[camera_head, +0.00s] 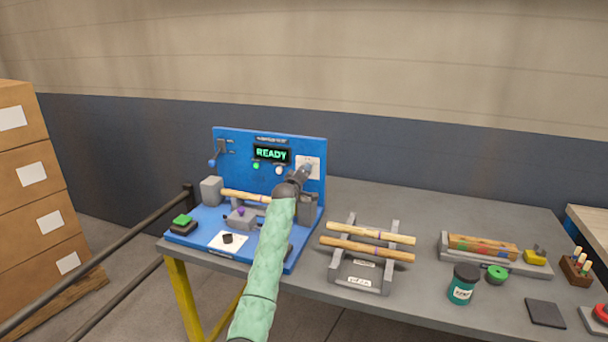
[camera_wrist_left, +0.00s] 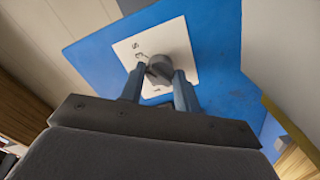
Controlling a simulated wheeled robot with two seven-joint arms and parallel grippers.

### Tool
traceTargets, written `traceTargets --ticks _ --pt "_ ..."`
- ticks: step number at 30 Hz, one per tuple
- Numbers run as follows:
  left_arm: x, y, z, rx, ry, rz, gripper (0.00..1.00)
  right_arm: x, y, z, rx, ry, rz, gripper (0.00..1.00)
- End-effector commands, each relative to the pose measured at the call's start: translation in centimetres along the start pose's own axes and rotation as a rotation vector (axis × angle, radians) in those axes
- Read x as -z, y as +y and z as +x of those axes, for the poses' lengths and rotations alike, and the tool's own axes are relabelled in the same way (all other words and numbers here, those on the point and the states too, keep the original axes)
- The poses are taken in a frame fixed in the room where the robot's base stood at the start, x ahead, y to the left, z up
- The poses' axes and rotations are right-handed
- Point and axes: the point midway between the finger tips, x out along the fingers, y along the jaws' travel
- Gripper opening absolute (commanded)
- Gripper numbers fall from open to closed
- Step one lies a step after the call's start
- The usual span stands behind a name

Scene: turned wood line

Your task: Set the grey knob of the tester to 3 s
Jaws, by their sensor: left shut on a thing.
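The blue tester (camera_head: 235,150) stands at the left end of the table with its display reading READY. My left gripper (camera_head: 308,172) reaches up to the white dial plate (camera_head: 314,162) at the right of the tester's upright panel. In the left wrist view the grey knob (camera_wrist_left: 160,68) sits on the white dial plate (camera_wrist_left: 180,40). My left gripper (camera_wrist_left: 159,80) is shut on the knob, one finger on each side. The plate's marks are partly hidden and too small to read surely, so the knob's setting cannot be told. My right gripper is not in view.
A wooden rod lies across the tester (camera_head: 240,195). To the right, a grey rack (camera_head: 357,283) holds wooden rods. Farther right are a teal jar (camera_head: 461,290), a green ring (camera_head: 497,273) and a block tray (camera_head: 450,262). Cardboard boxes (camera_head: 30,200) stand at far left.

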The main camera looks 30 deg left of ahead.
Motion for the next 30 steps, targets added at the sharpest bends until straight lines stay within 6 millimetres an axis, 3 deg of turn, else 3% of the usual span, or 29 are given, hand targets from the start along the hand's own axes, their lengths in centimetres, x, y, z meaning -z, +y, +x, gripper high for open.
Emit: traceTargets --ticks 15,16,19,30 --pt "-0.28 -0.20 -0.01 0.003 -0.004 0.021 0.09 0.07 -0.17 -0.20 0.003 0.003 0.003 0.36" --pt "-0.29 -0.20 -0.02 0.003 -0.004 0.021 0.34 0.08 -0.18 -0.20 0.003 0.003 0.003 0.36" --pt "-0.24 -0.17 -0.01 0.002 -0.004 0.020 0.54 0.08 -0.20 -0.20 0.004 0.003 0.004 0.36" --pt "-0.18 -0.16 -0.40 0.001 -0.002 0.020 0.54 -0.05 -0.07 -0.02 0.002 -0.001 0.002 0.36"
